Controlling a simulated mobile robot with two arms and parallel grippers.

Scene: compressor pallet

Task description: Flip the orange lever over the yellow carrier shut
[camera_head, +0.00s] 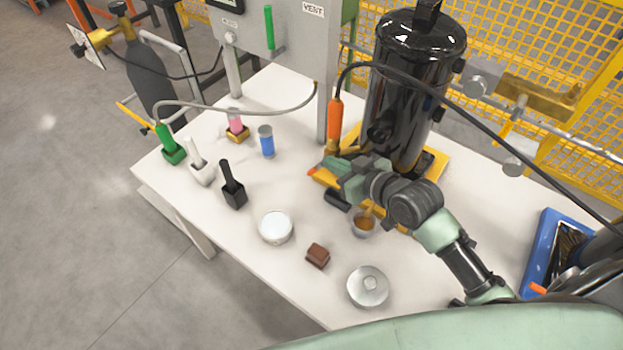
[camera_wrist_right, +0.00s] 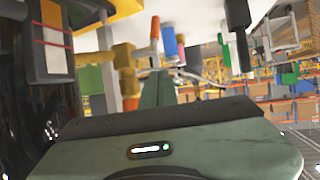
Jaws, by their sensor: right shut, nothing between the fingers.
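The yellow carrier (camera_head: 436,165) is under the tall black compressor on the white table. A short orange-tipped piece (camera_head: 313,171), which looks like the lever, sticks out left at the carrier's front. An orange piece (camera_wrist_right: 155,30), probably the same lever end, shows in the right wrist view, with yellow (camera_wrist_right: 120,8) beside it. My right gripper (camera_head: 330,165) is shut and empty right beside the lever; its fingers (camera_wrist_right: 157,90) are together in the wrist view. Whether they touch the lever I cannot tell, and my wrist hides part of the carrier. My left gripper is not in view.
An orange-handled hose tool (camera_head: 335,120) stands upright close behind my right gripper. A cup with brown contents (camera_head: 363,223) is beneath my arm. A white round tub (camera_head: 275,227), brown block (camera_head: 318,256) and silver disc (camera_head: 368,287) lie in front. A blue tray (camera_head: 535,255) is at right.

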